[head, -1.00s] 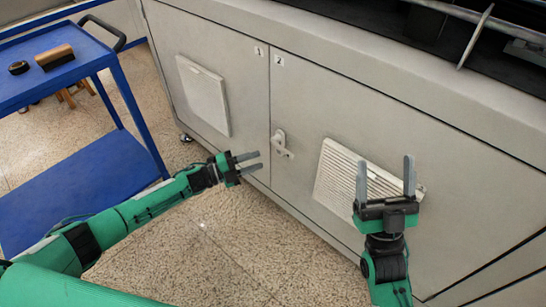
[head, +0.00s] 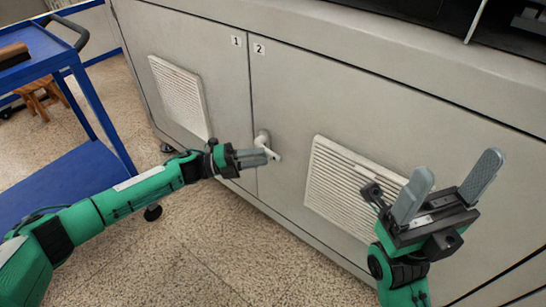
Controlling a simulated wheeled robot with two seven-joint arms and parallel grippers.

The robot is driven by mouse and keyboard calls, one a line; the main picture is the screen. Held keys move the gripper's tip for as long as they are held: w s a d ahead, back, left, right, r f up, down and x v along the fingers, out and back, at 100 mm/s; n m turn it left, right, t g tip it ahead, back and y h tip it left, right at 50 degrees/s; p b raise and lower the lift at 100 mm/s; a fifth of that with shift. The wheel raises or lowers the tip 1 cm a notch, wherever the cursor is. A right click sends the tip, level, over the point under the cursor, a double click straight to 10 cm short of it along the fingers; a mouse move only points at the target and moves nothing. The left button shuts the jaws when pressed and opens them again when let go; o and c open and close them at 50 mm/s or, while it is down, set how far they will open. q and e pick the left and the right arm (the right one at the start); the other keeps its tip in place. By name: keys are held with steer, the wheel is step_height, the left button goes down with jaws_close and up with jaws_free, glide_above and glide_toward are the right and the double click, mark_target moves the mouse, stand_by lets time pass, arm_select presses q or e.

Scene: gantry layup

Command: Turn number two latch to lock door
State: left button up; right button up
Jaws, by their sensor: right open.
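The number two door (head: 330,100) is a grey cabinet panel that looks closed, with a "2" label (head: 259,49) at its upper left. Its small whitish latch (head: 264,138) sits near the door's left edge, with its handle slanting down to the right. My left gripper (head: 263,157) is at the latch, its fingertips overlapping the lower part of the handle in the head view. The gap between its fingers is not clear, so I cannot tell whether it grips the handle. My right gripper (head: 456,166) is open and empty, in front of the door, right of the vent.
The number one door (head: 215,80) with its vent (head: 178,95) is at the left. Another vent (head: 350,185) is on door two. A blue cart (head: 75,180) stands at the far left, with a wooden stool (head: 38,98) behind it. The speckled floor in front is clear.

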mark_target(273, 153)
arm_select(q)
steer(key=d, duration=0.4)
steer(key=shift+w+d+r+b, duration=0.25)
steer(key=shift+w+d+b, duration=0.1)
steer(key=shift+d+b, duration=0.05)
jaws_close()
